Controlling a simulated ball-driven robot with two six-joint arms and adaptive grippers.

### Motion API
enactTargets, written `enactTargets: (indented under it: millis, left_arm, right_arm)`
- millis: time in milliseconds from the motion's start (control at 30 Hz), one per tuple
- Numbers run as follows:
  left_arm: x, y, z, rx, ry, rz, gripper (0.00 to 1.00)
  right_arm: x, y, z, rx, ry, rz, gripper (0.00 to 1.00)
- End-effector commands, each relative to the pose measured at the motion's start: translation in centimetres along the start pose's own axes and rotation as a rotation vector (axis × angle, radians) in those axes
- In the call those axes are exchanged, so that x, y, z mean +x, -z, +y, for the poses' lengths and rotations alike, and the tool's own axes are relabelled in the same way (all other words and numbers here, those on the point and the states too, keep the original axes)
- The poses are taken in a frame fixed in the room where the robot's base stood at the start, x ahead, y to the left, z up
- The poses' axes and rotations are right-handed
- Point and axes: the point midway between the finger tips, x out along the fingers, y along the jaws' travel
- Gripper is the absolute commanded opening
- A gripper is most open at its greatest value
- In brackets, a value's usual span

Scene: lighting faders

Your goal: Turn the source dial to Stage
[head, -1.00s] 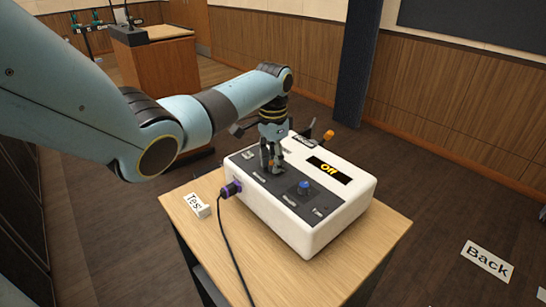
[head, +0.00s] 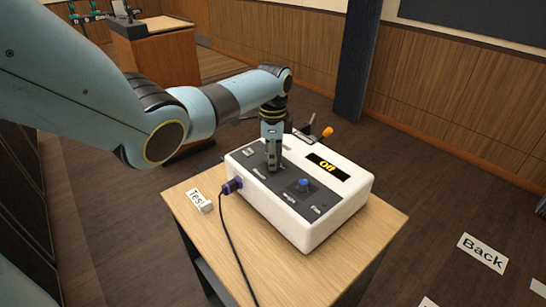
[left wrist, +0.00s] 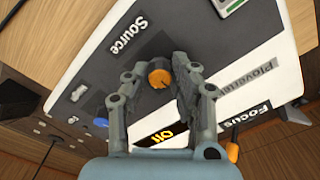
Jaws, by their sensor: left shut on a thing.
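A white control box (head: 312,236) with a dark top panel stands on a small wooden table. Its display (head: 328,167) reads "Off". In the left wrist view, the source dial (left wrist: 158,76) is a small orange-topped knob beside the "Source" label (left wrist: 129,35). My left gripper (head: 272,168) points down onto the panel. In the left wrist view its fingers (left wrist: 158,70) stand on either side of the dial and are shut on it. In the head view the gripper hides the dial. My right gripper is not in view.
A blue-topped knob (head: 303,183) stands on the same panel, and an orange-tipped lever (head: 327,132) at the box's far side. A "Test" block (head: 199,200) lies on the table (head: 215,232).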

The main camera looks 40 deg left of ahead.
Motion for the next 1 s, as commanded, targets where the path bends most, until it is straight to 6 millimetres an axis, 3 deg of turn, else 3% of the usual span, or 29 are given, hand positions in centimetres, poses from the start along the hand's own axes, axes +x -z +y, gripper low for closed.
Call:
enactTargets:
  millis: [367,400,567,833,1000]
  left_arm:
    - [-0.1,0.1,-0.1,0.004,0.003,0.001,0.0]
    - [-0.1,0.1,-0.1,0.004,0.003,0.001,0.28]
    - [-0.1,0.0,-0.1,0.003,0.002,0.001,0.47]
    - [-0.2,0.0,-0.1,0.003,0.002,0.001,0.47]
    - [-2.2,0.1,-0.2,0.003,0.006,0.002,0.47]
  right_arm:
    - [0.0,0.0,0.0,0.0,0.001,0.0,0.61]
    - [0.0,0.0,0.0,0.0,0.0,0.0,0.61]
    - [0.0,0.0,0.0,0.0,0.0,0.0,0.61]
    - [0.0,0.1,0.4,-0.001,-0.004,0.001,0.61]
    - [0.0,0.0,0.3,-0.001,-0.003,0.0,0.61]
